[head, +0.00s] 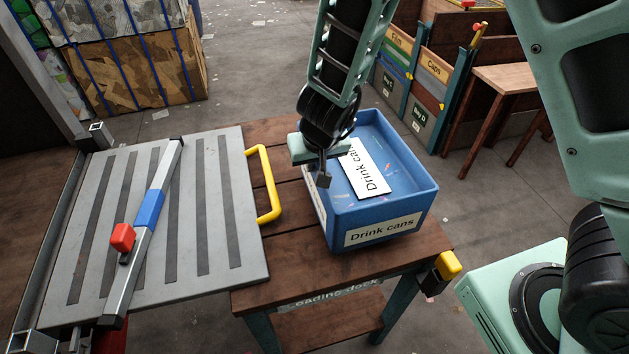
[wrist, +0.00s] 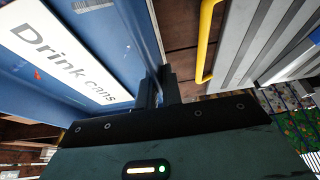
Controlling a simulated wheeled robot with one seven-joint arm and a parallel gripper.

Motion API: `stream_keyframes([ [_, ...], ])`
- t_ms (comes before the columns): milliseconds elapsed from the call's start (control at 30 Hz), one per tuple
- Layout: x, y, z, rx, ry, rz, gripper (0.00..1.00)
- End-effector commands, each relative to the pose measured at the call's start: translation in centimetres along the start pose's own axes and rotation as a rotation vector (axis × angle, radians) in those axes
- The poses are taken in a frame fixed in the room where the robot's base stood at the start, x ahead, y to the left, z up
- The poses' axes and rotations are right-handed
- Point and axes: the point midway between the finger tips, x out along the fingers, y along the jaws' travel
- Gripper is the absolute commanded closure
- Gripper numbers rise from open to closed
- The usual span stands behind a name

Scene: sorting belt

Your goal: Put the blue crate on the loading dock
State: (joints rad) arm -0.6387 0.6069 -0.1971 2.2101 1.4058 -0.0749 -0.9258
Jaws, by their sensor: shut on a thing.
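The blue crate (head: 409,190) stands upright on the loading dock (head: 285,279), a brown wooden table with its name on the front edge. The crate bears "Drink cans" labels and sits toward the table's right part. My gripper (head: 324,180) is shut on the crate's left wall; the head view shows a finger outside that wall. In the wrist view my gripper (wrist: 158,92) has its fingers at the rim of the blue crate (wrist: 125,35). The arm hides part of the crate's far left corner.
A grey slatted plate (head: 215,215) with a yellow handle (head: 265,185) and a bar with a red knob (head: 122,237) lies left of the crate. A yellow-capped corner (head: 447,266) is at the table's front right. Labelled bins (head: 430,75) and a wooden stool (head: 505,80) stand behind. Strapped bales (head: 125,60) stand at the back left.

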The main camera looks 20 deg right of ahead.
Motion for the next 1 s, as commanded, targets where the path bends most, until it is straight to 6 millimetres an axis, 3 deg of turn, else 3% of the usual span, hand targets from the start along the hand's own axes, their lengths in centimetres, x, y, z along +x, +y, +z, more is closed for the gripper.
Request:
stream_keyframes([
  [400,3.4,0.0,1.3,0.0,0.004,0.001,1.0],
  [833,3.6,0.0,1.4,0.0,0.004,0.001,1.0],
  [900,3.5,0.0,1.4,0.0,0.001,0.001,0.76],
  [933,3.5,0.0,1.4,0.0,0.001,0.0,0.71],
  [1000,3.5,0.0,1.4,0.0,0.001,0.0,0.71],
])
